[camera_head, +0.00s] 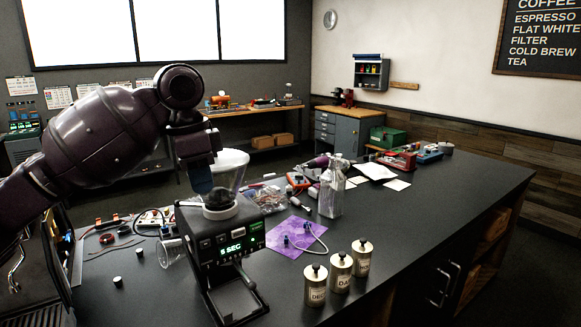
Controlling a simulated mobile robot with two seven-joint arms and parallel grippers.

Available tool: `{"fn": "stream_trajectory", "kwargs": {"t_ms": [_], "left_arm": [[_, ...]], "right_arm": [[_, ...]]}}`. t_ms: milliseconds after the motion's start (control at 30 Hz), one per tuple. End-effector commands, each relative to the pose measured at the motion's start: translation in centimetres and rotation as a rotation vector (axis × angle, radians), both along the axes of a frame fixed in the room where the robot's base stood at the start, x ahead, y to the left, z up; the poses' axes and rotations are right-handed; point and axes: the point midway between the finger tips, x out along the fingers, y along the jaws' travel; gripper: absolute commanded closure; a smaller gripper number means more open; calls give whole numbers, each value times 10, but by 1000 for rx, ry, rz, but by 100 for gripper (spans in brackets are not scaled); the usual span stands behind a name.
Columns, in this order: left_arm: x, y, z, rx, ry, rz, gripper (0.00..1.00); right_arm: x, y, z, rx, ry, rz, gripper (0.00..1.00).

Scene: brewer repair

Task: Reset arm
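My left arm comes in from the left and bends down at the wrist. Its gripper (201,180) points down beside the clear hopper (233,168) of a black grinder (224,262) and overlaps its left side in the picture. I cannot tell whether it touches the hopper. The fingers show as one dark blue block, so their opening is hidden, and nothing is visible hanging from them. The grinder's display reads "5 SEC" in green. My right gripper is out of view.
Several steel canisters (340,272) stand right of the grinder. A clear cup (171,252) lies left of the grinder. The dark counter (430,205) is bare at right.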

Motion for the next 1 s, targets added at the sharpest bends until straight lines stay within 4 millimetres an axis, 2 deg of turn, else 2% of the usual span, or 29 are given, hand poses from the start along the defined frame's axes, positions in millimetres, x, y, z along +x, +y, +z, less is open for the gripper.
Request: {"fn": "stream_trajectory", "kwargs": {"t_ms": [33, 200, 500, 700, 1000], "left_arm": [[-3, -3, -22, -6, 7, 0, 100], [-14, -9, -92, -35, 3, 23, 100], [-53, -16, -195, -114, -20, 108, 100], [-86, -16, -249, -174, -41, 203, 100], [-144, -3, -311, -240, -79, 402, 100]], "right_arm": [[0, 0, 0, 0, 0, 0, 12], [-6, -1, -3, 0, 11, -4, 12], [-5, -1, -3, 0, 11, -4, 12], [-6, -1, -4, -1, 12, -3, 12], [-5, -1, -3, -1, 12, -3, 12]]}}
